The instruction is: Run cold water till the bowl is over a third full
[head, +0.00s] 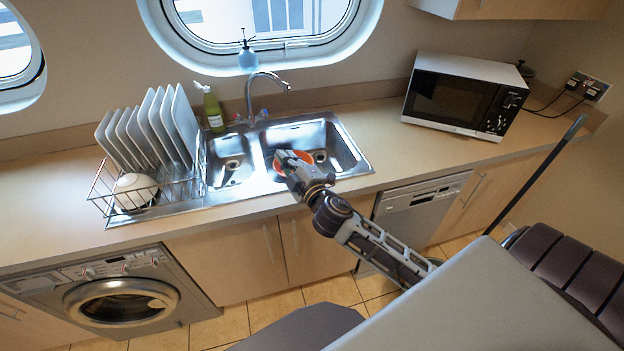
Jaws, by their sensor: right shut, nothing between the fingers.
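A white bowl (135,191) sits in the front of the wire dish rack, apparently rounded side up. The double sink (366,168) has a small left basin and a larger right one. The curved metal tap (266,76) stands behind it, its spout end over the right basin's back edge. Its two small knobs (239,119) are at its base; I cannot tell which is cold. No running water shows. My right gripper (286,160) is shut and empty above the left side of the right basin, hiding part of that basin. My left gripper is out of view.
Several white plates (150,130) stand in the dish rack (178,190). A microwave (463,95) is on the right. The counter left of the rack is clear.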

